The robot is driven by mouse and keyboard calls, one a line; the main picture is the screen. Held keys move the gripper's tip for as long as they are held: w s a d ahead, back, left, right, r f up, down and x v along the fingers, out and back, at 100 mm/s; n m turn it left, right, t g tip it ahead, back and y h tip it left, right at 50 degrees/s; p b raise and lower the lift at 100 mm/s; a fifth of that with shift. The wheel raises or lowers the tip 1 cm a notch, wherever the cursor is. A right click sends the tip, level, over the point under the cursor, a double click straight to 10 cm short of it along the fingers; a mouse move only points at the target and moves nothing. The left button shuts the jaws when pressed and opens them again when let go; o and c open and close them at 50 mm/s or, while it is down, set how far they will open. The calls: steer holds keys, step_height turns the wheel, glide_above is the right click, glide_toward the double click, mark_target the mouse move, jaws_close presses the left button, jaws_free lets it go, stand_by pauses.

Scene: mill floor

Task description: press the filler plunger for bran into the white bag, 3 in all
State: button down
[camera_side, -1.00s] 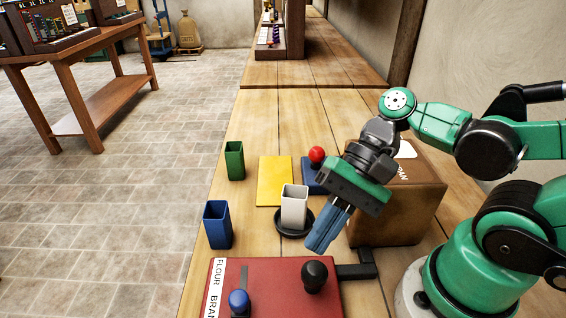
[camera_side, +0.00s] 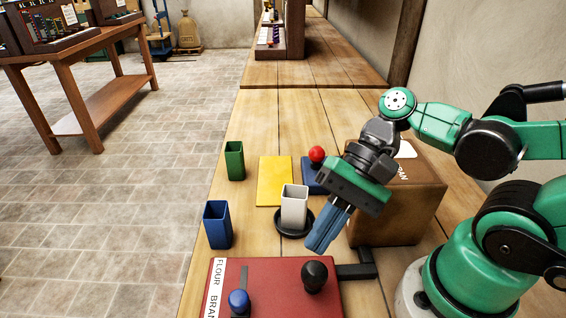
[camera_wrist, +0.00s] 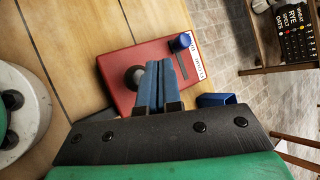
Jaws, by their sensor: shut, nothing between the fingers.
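The white bag (camera_side: 294,207) is an open, upright, square-sided holder on a round black dish (camera_side: 293,230). Its contents cannot be seen. A red box (camera_side: 270,275) in front has a strip reading FLOUR and BRAN. A blue knob (camera_side: 238,301) sits in its slot beside the word BRAN. A black round knob (camera_side: 314,273) stands at its right rear; it also shows in the wrist view (camera_wrist: 132,76), partly behind the fingers. My gripper (camera_side: 318,244) is shut and empty, above and behind the black knob, apart from it, right of the white bag.
A blue bag (camera_side: 217,226) and a green bag (camera_side: 234,161) stand left. A yellow mat (camera_side: 274,181) lies behind the white bag. A red ball knob (camera_side: 316,154) on a blue base and a brown box (camera_side: 402,215) marked BRAN are near my arm.

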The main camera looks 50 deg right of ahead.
step_height(320, 180, up, 7)
steer(key=shift+f, duration=0.15)
stand_by(0.4)
glide_above(319, 263)
step_height(319, 263, down, 7)
steer(key=shift+w+f, duration=0.1)
steer(key=shift+f, duration=0.8)
stand_by(2.0)
steer(key=shift+f, duration=0.45)
